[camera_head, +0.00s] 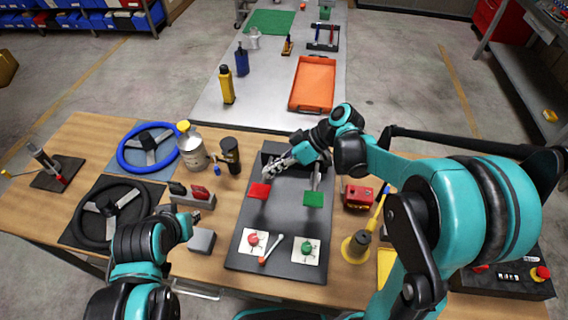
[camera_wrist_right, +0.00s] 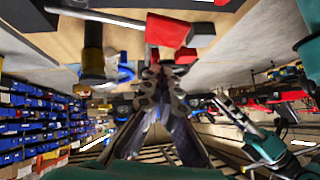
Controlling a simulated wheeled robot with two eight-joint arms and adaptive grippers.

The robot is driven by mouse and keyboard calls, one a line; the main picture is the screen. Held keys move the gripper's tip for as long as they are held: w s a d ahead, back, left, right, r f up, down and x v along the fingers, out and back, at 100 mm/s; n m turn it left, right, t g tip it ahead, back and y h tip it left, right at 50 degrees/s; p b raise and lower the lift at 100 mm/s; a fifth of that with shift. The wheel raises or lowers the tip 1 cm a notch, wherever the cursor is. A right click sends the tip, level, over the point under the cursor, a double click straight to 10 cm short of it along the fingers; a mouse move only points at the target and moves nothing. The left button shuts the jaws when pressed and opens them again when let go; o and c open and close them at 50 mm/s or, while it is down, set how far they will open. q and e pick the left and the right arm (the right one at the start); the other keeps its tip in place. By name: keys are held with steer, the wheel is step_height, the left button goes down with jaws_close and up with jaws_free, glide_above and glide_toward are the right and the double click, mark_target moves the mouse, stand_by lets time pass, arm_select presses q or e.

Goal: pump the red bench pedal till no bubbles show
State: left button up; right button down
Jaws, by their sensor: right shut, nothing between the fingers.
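The red pedal (camera_head: 259,190) is on the left of a dark pedal board (camera_head: 275,223) on the wooden bench, and a green pedal (camera_head: 313,198) is on its right. My right gripper (camera_head: 269,172) is shut and empty, just behind and above the red pedal; contact cannot be told. In the right wrist view the red pedal (camera_wrist_right: 168,30) shows beyond the fingertips (camera_wrist_right: 165,66). My left gripper (camera_head: 195,215) is low beside a small grey block, its fingers too small to read. No bubbles can be made out in these views.
A silver can (camera_head: 192,150) with a yellow cap and a black cup (camera_head: 230,155) stand left of the board. Two steering wheels (camera_head: 150,147) (camera_head: 110,212) lie farther left. A red box (camera_head: 358,196) and a yellow-based stand (camera_head: 356,246) are on the right.

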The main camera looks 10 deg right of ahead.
mark_target(256, 189)
steer(key=f, duration=0.1)
steer(key=a+f, duration=0.1)
steer(key=f+b, duration=0.1)
steer(key=f, duration=0.1)
steer(key=shift+s+a, duration=0.25)
steer(key=shift+a, duration=0.15)
steer(key=shift+s+f+b, duration=0.2)
steer(key=shift+f+b, duration=0.1)
steer(key=shift+f, duration=0.35)
